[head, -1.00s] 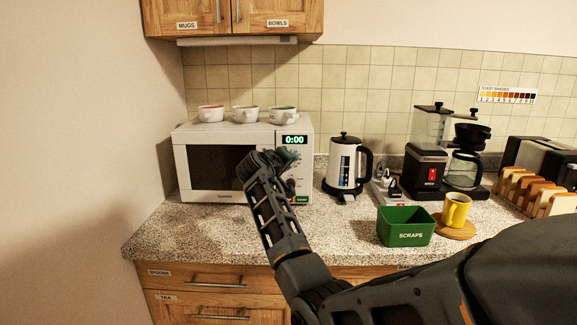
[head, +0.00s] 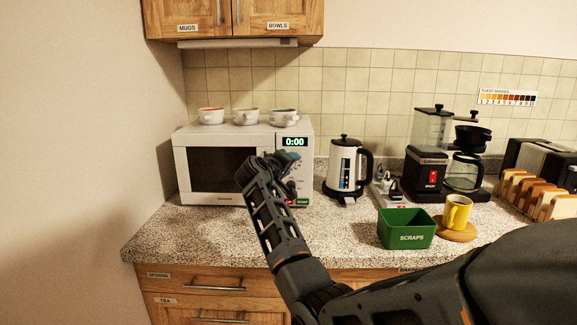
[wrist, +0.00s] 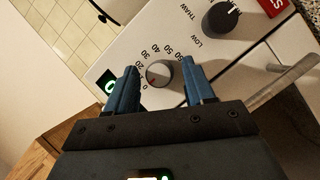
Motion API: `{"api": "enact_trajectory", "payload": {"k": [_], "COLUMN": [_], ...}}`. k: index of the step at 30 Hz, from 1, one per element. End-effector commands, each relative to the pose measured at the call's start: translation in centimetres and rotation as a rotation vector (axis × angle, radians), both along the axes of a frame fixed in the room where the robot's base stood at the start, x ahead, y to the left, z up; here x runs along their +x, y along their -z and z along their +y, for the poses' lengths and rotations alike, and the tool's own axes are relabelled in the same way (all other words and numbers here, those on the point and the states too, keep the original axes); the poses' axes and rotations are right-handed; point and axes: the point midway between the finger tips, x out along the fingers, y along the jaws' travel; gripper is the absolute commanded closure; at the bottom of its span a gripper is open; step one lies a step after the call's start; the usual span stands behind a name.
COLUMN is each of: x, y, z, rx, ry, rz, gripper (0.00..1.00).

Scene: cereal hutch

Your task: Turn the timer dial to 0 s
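The microwave (head: 222,135) stands on the counter, and its green display (head: 294,141) reads 0:00. In the wrist view its timer dial (wrist: 158,74) is a dark grey knob with a printed scale of numbers around it. A small red mark on the dial lies on the side toward the 0. My gripper (wrist: 160,68) is open, with one blue finger on each side of the dial and a visible gap to it. In the head view my gripper (head: 272,163) is in front of the microwave's control panel and hides most of it.
A second, black knob (wrist: 221,17) marked LOW and THAW sits beside the dial. A bar handle (wrist: 280,82) sticks out at the right. Bowls (head: 246,116) stand on the microwave. A kettle (head: 344,165) and green scraps bin (head: 405,237) are to the right.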

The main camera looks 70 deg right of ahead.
Motion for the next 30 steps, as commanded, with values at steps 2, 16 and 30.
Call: {"api": "enact_trajectory", "payload": {"k": [2,16,30], "x": [0.0,0.2,0.2], "y": [-0.1,-0.6,-1.6], "z": [0.0,3.1,7.7], "rx": [-0.001,-0.003,-0.001], "ry": [-0.001,-0.005,-0.001], "rz": [-0.001,-0.003,0.000], "gripper": [0.42,0.42,0.42]}}
